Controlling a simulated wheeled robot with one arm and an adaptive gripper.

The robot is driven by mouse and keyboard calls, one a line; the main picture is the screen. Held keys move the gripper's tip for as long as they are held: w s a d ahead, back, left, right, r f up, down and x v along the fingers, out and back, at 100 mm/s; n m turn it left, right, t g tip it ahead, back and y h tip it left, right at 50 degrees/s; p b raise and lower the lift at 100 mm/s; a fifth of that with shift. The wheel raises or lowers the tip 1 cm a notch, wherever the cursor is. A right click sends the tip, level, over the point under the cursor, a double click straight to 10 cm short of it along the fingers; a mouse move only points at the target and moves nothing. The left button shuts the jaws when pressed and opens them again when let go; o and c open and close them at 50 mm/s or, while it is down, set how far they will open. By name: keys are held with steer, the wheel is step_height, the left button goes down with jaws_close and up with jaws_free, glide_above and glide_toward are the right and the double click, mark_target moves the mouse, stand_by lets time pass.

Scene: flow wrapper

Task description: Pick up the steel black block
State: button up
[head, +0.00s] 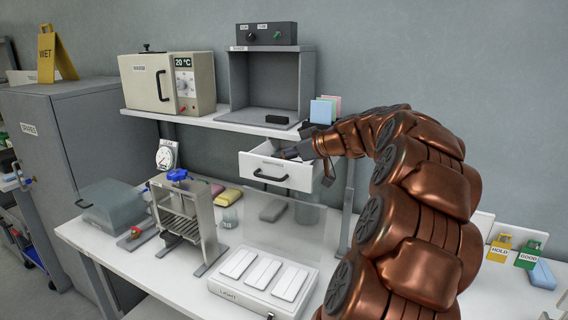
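A small flat black block (277,119) lies at the front of the open grey box (250,90) on the wall shelf. From this view I cannot tell if it is steel. My gripper (285,154) is at the open white drawer (282,176) below the shelf, lower than the black block and apart from it. The fingertips point left, over or inside the drawer. The gripper is small and dark here, so I cannot tell whether it is open or shut or holds anything. Most of the drawer's inside is hidden by its front and by my gripper.
A beige oven (167,82) stands left on the shelf (205,119). Coloured cards (323,110) stand at the shelf's right end, close to my arm. HOLD and GOOD tags (500,248) are at right.

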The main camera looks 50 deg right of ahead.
steer(key=shift+w+f, duration=0.15)
steer(key=shift+w, duration=0.05)
steer(key=shift+c, duration=0.4)
jaws_close()
